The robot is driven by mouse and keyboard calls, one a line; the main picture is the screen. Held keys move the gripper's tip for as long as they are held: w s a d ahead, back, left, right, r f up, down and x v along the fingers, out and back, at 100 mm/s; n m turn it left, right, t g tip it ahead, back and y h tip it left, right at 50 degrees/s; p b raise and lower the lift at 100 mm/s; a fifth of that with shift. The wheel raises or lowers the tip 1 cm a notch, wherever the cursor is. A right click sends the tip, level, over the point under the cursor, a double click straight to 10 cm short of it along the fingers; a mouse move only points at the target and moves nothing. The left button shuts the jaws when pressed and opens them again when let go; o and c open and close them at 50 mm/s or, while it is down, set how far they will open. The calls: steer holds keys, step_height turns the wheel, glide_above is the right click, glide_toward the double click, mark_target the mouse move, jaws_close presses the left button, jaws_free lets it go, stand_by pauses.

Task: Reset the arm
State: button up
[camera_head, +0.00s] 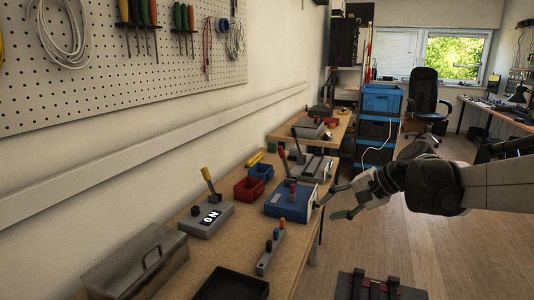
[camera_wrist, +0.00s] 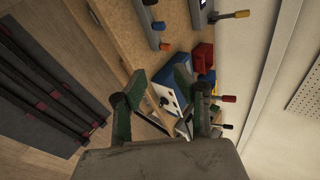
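The blue and white box (camera_wrist: 168,98) lies beyond the fingers in the wrist view. I cannot tell whether a fingertip touches the box. My arm comes in from the right side of the head view.
The workbench (camera_head: 180,262) runs along the left wall. It holds a grey switch box with a yellow lever (camera_head: 207,218), a metal toolbox (camera_head: 135,262), a black tray (camera_head: 230,285) and red (camera_head: 249,188) and blue bins (camera_head: 261,171). A dark case (camera_head: 378,287) stands below right. Open floor lies right.

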steer(key=s+d+n+t+h+p, duration=0.1)
steer(key=s+d+n+h+p, duration=0.2)
steer(key=s, duration=2.3)
steer(key=n+h+p, duration=0.2)
steer(key=n+h, duration=0.2)
steer(key=h, duration=0.1)
steer(key=shift+t, duration=0.4)
